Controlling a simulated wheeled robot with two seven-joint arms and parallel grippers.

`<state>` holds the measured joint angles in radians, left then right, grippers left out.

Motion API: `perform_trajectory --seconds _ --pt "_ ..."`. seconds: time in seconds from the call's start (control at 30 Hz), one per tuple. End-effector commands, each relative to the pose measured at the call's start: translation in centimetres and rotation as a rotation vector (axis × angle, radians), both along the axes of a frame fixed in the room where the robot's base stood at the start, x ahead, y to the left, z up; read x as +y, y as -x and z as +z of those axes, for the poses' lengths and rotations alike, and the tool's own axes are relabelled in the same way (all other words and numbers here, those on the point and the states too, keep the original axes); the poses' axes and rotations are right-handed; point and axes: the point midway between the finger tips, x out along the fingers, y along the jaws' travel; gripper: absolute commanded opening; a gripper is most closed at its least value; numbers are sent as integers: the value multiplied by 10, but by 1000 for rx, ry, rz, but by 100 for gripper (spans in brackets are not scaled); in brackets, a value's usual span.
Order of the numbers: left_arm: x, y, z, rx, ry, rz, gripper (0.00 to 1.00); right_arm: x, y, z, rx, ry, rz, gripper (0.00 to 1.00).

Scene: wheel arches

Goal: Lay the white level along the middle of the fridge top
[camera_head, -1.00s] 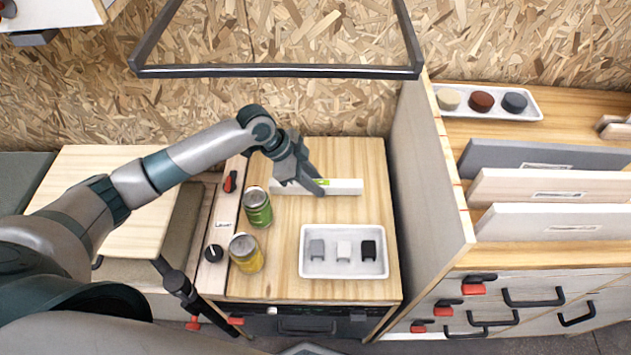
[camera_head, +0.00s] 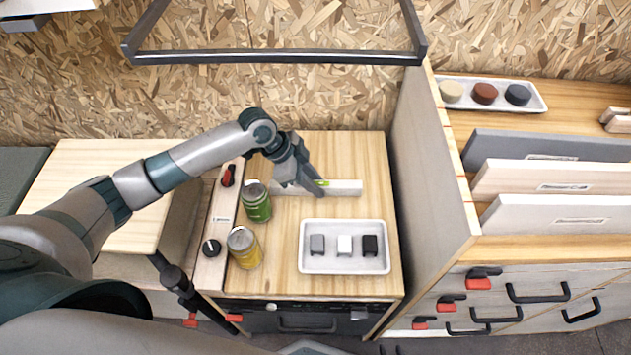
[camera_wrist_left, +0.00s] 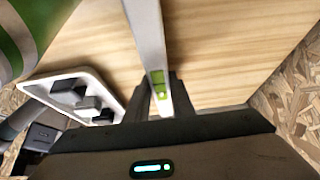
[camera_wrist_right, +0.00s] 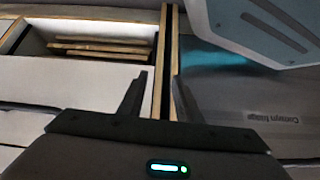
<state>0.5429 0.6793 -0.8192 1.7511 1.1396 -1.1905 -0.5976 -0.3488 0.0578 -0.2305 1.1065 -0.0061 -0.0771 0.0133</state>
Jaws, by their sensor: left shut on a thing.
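The white level (camera_head: 345,188) lies left to right across the wooden fridge top (camera_head: 310,150), behind the white tray. Its green vial shows near my fingers. My left gripper (camera_head: 318,190) is shut on the level near its middle. In the left wrist view the level (camera_wrist_left: 146,35) runs away from between my left fingers (camera_wrist_left: 160,98). I cannot tell whether it touches the wood or hangs just above it. My right gripper (camera_wrist_right: 158,92) shows only in its own wrist view, open with nothing between its fingers, near a panel labelled as a fridge.
A white tray (camera_head: 309,267) with three small blocks stands at the fridge top's front. A green can (camera_head: 257,205) and a yellow can (camera_head: 244,250) stand at its left. A tall side panel (camera_head: 430,165) bounds the right. The back strip is clear.

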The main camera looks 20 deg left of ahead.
Motion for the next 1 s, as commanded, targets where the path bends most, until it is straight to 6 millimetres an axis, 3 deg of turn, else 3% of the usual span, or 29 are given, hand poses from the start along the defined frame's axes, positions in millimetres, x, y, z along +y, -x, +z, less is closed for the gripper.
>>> perform_trajectory --seconds 0.33,0.37,0.43,0.47,1.0 --pt "0 0 -1 0 1 0 0 0 5 -1 4 -1 -1 31" --pt "0 0 -1 0 1 0 24 0 5 -1 4 0 -1 31" --pt "0 0 -1 0 1 0 41 0 4 -1 4 0 -1 31" --pt "0 0 -1 0 1 0 43 0 4 -1 4 0 -1 31" --pt "7 1 9 0 -1 1 43 -4 -8 -1 -2 5 -1 31"
